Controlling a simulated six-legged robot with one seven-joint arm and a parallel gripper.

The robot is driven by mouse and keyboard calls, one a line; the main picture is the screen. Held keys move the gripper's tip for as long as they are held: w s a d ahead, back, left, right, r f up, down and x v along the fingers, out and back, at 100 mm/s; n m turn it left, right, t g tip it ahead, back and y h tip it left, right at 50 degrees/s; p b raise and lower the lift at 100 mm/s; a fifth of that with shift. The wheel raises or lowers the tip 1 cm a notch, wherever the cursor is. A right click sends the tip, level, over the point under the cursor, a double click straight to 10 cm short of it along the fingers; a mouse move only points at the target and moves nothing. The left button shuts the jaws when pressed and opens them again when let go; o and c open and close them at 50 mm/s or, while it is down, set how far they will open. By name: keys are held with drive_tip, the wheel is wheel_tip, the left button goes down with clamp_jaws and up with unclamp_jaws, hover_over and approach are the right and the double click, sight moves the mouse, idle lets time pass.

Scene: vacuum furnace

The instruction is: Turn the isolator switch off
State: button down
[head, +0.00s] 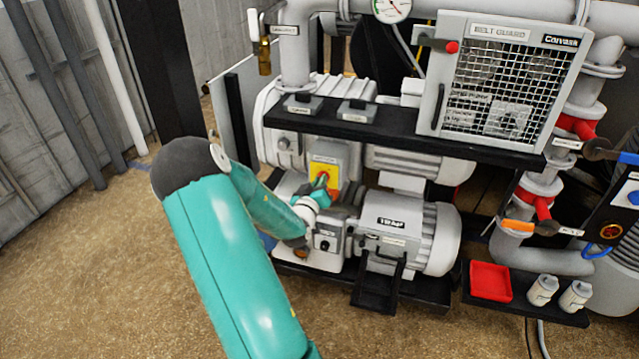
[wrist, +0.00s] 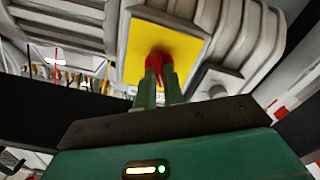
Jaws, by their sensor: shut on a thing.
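The isolator switch is a red handle on a yellow plate (head: 331,172) on a grey box, on the front of the pump unit. In the wrist view the yellow plate (wrist: 186,38) fills the upper middle, with the red handle (wrist: 154,62) in front of it. My gripper (head: 322,184) is at the plate. In the wrist view my gripper's green fingers (wrist: 158,78) are shut on the red handle, one on each side. The fingers hide part of the handle, and its exact angle is hard to tell.
A dark shelf (head: 400,128) runs above the switch, with the belt guard (head: 510,75) on it. A trap unit (head: 400,222) stands to the right. A red tray (head: 490,281) and two white canisters sit at lower right. The floor (head: 110,270) at left is clear.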

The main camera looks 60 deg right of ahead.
drive_tip(key=shift+f, duration=0.1)
idle(0.4)
drive_tip(key=c, duration=1.5)
unclamp_jaws()
drive_tip(key=s+a, duration=0.2)
drive_tip(key=a, duration=1.1)
drive_tip(key=shift+a, duration=0.35)
